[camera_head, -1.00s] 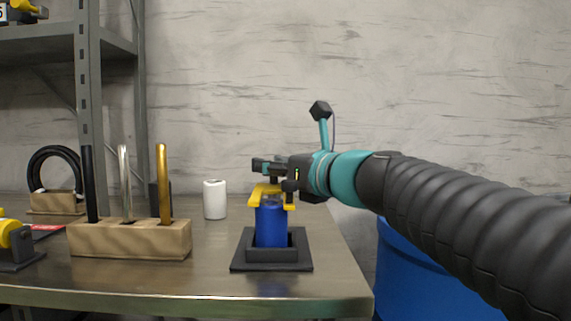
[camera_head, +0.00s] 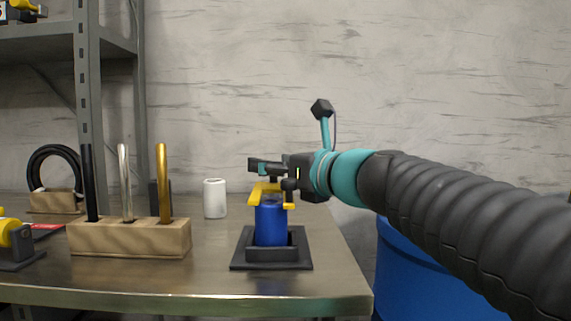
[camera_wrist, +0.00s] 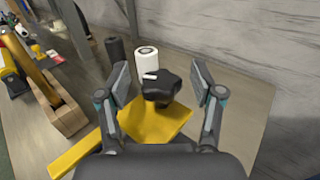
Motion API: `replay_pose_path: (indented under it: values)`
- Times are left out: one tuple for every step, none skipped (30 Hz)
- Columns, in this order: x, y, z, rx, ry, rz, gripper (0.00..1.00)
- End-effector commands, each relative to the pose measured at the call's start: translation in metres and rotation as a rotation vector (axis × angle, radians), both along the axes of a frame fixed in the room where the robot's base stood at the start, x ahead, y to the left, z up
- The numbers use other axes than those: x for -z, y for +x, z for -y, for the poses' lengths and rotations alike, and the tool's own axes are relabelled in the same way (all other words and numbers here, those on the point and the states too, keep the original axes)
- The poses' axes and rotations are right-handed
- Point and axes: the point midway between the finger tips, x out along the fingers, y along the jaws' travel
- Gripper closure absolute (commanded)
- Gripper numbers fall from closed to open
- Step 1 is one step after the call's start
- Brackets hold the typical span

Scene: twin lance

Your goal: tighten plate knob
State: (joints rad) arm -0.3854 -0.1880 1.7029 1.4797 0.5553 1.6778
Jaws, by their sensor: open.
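The plate knob (camera_wrist: 162,88) is black and lobed, on top of a yellow plate (camera_wrist: 155,122) in the wrist view. In the head view the yellow plate (camera_head: 266,190) lies across the top of a blue cylinder (camera_head: 270,222), which stands upright in a black base (camera_head: 243,254). My gripper (camera_wrist: 160,83) is open, with one finger on each side of the knob and visible gaps between. In the head view my gripper (camera_head: 265,166) is just above the plate and mostly hides the knob.
A white cylinder (camera_head: 215,198) stands behind and left of the base. A wooden block (camera_head: 130,240) holding three upright rods is further left. A blue barrel (camera_head: 430,280) stands beside the table's right edge. The metal tabletop (camera_head: 215,280) is clear in front.

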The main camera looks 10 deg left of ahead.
Motion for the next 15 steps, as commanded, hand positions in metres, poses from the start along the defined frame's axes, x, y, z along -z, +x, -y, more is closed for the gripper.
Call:
replay_pose_path:
  values:
    - [-0.001, -0.003, 0.006, 0.003, 0.0, 0.001, 0.33]
    - [-0.001, -0.006, 0.009, 0.003, 0.001, 0.002, 0.33]
    - [-0.001, -0.01, 0.014, 0.002, 0.001, 0.002, 0.33]
    - [-0.001, -0.013, 0.017, 0.003, 0.0, 0.003, 0.33]
    - [-0.001, -0.016, 0.022, 0.003, 0.0, 0.003, 0.33]
    - [-0.001, -0.019, 0.027, 0.004, 0.0, 0.003, 0.33]
    - [-0.001, -0.022, 0.031, 0.003, 0.0, 0.003, 0.33]
    - [-0.001, -0.025, 0.034, 0.003, 0.0, 0.003, 0.33]
    - [0.0, -0.029, 0.039, 0.003, 0.0, 0.002, 0.33]
    - [0.0, -0.031, 0.042, 0.002, 0.0, 0.001, 0.33]
    - [-0.001, -0.033, 0.045, 0.002, 0.0, 0.001, 0.33]
    - [-0.001, -0.036, 0.049, 0.003, 0.001, 0.002, 0.33]
    - [-0.001, -0.037, 0.051, 0.002, 0.0, 0.001, 0.33]
    - [0.0, -0.039, 0.052, 0.001, 0.001, 0.001, 0.33]
    - [0.0, -0.04, 0.054, 0.0, 0.0, 0.0, 0.33]
